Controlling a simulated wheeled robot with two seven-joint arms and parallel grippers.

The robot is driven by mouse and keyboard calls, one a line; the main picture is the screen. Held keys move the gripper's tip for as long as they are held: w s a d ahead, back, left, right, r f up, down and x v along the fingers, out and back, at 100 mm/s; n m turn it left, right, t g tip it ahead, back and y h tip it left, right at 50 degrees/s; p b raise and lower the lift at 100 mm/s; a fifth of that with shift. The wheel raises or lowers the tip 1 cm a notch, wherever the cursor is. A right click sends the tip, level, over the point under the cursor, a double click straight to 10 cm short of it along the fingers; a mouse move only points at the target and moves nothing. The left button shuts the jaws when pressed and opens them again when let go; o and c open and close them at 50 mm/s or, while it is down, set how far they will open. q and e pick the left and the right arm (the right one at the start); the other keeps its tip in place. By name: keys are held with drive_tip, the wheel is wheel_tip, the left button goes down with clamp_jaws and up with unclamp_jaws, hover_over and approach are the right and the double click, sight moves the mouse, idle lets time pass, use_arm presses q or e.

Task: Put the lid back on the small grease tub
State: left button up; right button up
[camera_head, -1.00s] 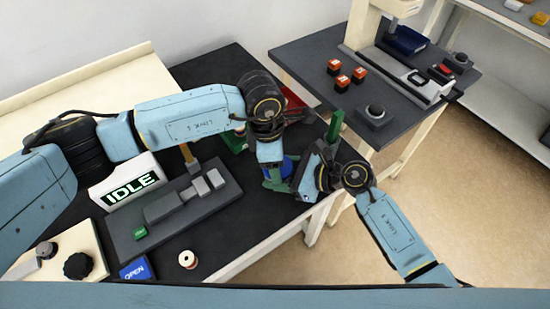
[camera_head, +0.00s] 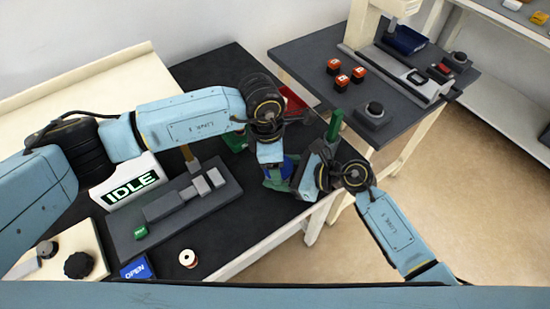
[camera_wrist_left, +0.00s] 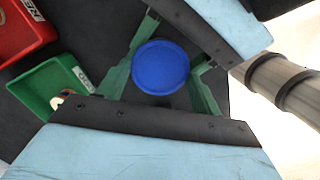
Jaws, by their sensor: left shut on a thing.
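A round blue lid (camera_wrist_left: 160,67) sits between the green fingers of my left gripper (camera_wrist_left: 161,75) in the left wrist view. My left gripper is shut on it, with a finger on each side. In the head view the left gripper (camera_head: 279,178) is low over the front right part of the black bench, with a bit of the blue lid (camera_head: 289,166) showing. The grease tub cannot be made out; whether it is under the lid is hidden. My right gripper (camera_head: 335,125) is right of the left one, green fingers pointing up; its opening cannot be judged.
A green bin (camera_wrist_left: 52,88) and a red bin (camera_wrist_left: 22,30) stand close to the left gripper. A grey fixture (camera_head: 175,205), an IDLE sign (camera_head: 130,185) and a small spool (camera_head: 187,259) are to the left. A second dark table (camera_head: 310,52) stands behind right.

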use_arm(q)
drive_tip(key=shift+a+f, duration=0.25)
drive_tip(key=shift+f, duration=0.3)
use_arm(e)
drive_tip(key=shift+s+a+r, duration=0.1)
drive_tip(key=shift+a+r, duration=0.1)
drive_tip(key=shift+a, duration=0.05)
use_arm(q)
drive_tip(key=shift+r, duration=0.35)
use_arm(e)
drive_tip(key=shift+d, duration=0.1)
use_arm(q)
drive_tip(key=shift+r, duration=0.2)
drive_tip(key=shift+d+r, duration=0.2)
drive_tip(key=shift+r, duration=0.1)
use_arm(e)
drive_tip(key=shift+d+f, duration=0.15)
use_arm(q)
drive_tip(key=shift+f, duration=0.35)
